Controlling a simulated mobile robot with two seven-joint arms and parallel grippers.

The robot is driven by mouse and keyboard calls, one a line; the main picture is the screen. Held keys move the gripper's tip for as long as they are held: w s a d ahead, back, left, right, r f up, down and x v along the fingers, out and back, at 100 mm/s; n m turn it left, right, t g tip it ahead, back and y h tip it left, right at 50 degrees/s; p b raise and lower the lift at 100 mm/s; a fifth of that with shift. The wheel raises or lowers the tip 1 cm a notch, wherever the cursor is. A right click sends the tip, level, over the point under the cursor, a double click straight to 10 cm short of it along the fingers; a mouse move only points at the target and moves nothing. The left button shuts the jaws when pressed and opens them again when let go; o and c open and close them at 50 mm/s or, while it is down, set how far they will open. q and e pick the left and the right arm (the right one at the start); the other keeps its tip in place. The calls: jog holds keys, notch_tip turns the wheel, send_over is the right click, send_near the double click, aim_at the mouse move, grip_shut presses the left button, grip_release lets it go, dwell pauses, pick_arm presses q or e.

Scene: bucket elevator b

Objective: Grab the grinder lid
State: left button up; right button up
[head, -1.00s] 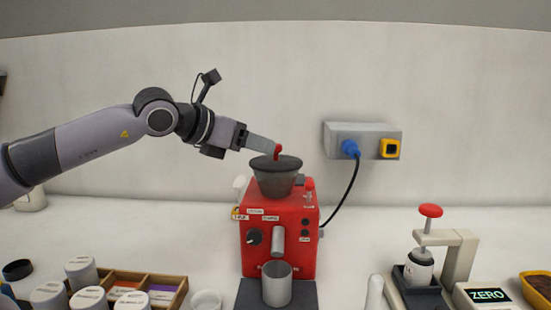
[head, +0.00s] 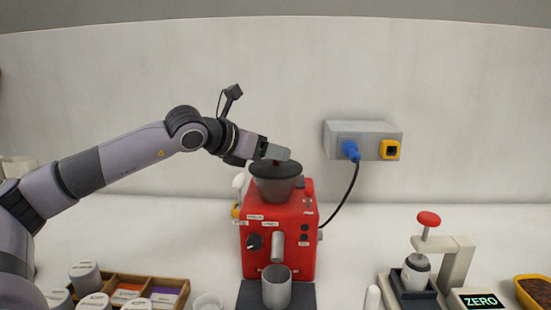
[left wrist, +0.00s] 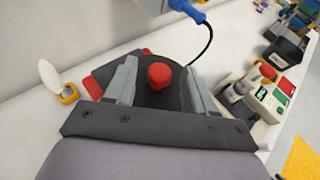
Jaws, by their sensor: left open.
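The red grinder (head: 290,225) stands on the counter with a dark hopper on top. The dark grinder lid (head: 262,169) covers the hopper; its red knob (left wrist: 160,76) shows clearly in the left wrist view. My left gripper (head: 278,154) is over the lid, and its fingers hide most of the knob in the head view. In the left wrist view my left gripper (left wrist: 157,80) is open, with one finger on each side of the knob and gaps between. My right gripper is not in view.
A grey cup (head: 277,288) stands under the grinder spout. A wall socket box (head: 362,140) with a blue plug and black cable is behind, to the right. A wooden tray (head: 182,296) and several jars are at front left. A scale (head: 482,300) is at right.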

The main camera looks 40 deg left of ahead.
pick_arm(q)
jog(key=shift+p+x, duration=0.4)
jog(key=shift+x, duration=0.6)
grip_shut()
jog(key=shift+r, duration=0.1)
notch_tip(320, 180, up, 20)
jog(key=p, duration=0.3)
